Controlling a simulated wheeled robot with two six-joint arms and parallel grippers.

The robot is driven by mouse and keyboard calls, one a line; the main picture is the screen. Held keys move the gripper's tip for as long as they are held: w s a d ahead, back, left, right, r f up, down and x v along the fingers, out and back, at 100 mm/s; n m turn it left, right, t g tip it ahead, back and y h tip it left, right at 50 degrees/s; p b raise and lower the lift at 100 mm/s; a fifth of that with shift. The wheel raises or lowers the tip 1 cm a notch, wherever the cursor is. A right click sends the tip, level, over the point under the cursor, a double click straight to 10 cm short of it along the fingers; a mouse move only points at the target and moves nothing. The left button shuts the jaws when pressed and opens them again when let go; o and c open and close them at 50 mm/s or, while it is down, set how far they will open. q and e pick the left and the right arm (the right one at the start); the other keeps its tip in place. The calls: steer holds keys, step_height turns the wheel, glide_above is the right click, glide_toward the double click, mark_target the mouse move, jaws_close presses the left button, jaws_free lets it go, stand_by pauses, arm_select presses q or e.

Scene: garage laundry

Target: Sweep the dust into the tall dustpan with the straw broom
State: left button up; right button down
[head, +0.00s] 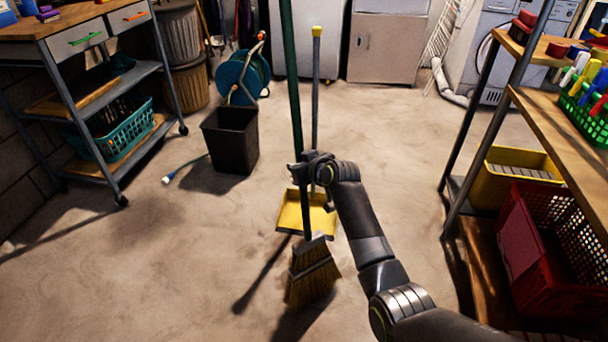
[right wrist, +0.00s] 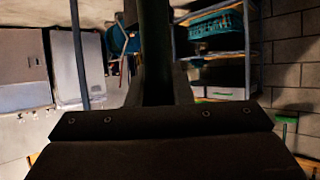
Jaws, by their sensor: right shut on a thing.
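The straw broom (head: 312,272) is near the bottom middle of the head view, bristles down, in front of the dustpan. My right gripper (head: 306,172) is shut on its dark green handle, which also runs between the fingers in the right wrist view (right wrist: 155,50). I cannot tell whether the bristles touch the floor. The tall dustpan (head: 290,212) has a yellow pan and a grey upright handle with a yellow tip (head: 317,32); it stands just behind the broom, its pan partly hidden by my gripper and the broom. I cannot make out distinct dust. My left gripper is not in view.
A black bin (head: 230,140) and a teal hose reel (head: 242,75) stand back left. A wheeled workbench (head: 90,90) is at left. A shelf (head: 560,120) with a red crate (head: 530,250) and a yellow bin (head: 515,180) is at right. Floor at lower left is clear.

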mark_target(302, 149)
steer(key=shift+w+a+r+b, duration=0.1)
steer(key=shift+w+a+b, duration=0.25)
steer(key=shift+w, duration=0.3)
steer(key=shift+w+a+b, duration=0.25)
steer(key=shift+w+a, duration=0.05)
steer(key=shift+w, duration=0.3)
steer(key=shift+r, duration=0.1)
steer(key=r+p, duration=0.1)
steer(key=p, duration=0.1)
steer(key=s+r+p, duration=0.1)
steer(key=r+p, duration=0.1)
steer(key=p, duration=0.1)
steer(key=d+r+p, duration=0.1)
steer(key=r+p, duration=0.1)
steer(key=shift+s, duration=0.4)
steer(key=shift+f, duration=0.1)
